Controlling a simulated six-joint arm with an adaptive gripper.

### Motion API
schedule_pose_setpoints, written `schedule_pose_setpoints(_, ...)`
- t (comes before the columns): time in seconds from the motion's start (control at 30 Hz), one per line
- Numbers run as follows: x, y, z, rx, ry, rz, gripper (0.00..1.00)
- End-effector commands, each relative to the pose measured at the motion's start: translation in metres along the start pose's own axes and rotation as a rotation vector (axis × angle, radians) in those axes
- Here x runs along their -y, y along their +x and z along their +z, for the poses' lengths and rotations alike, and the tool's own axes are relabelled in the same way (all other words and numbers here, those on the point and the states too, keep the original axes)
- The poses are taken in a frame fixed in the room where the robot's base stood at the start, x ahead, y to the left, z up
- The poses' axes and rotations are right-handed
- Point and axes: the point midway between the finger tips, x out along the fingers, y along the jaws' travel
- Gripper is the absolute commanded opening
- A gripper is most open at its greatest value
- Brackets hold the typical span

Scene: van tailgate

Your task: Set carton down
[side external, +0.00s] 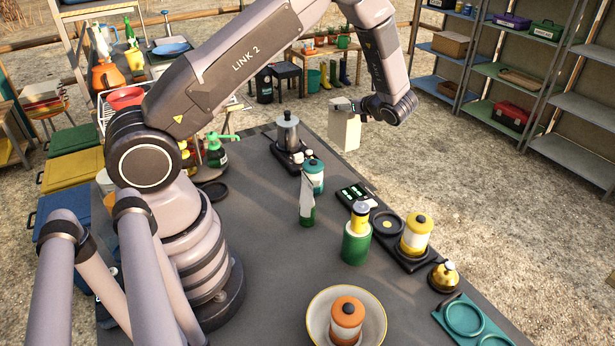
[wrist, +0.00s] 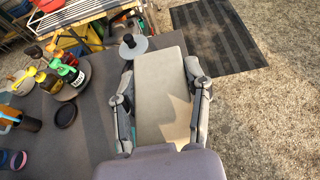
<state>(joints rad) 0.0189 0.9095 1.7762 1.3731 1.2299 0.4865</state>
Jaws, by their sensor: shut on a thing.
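A plain cream carton (side external: 345,131) is held upright in the air near the far right edge of the dark table, in the side external view. It also shows in the wrist view (wrist: 162,95), filling the space between the fingers. My gripper (side external: 346,106) is shut on the carton, with one finger along each side in the wrist view (wrist: 160,98). I cannot tell from these frames how high the carton is above the table. The carton hides part of what lies below it in the wrist view.
The dark table (side external: 265,210) has bare patches. A metal pot (side external: 288,132) on a black base stands left of the carton. Shelves stand beyond.

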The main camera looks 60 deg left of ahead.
Motion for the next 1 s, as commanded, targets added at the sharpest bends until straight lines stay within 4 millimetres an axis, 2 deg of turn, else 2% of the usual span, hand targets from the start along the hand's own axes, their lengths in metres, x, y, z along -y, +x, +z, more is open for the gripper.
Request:
schedule_pose_setpoints(0.4, -0.001, 0.027, -0.065, 0.000, 0.002, 0.001, 0.23)
schedule_pose_setpoints(0.57, -0.001, 0.032, -0.077, 0.000, 0.001, 0.000, 0.23)
schedule_pose_setpoints(0.8, -0.001, 0.044, -0.106, -0.001, 0.000, 0.000, 0.23)
schedule_pose_setpoints(1.0, -0.001, 0.045, -0.108, -0.001, -0.001, -0.001, 0.23)
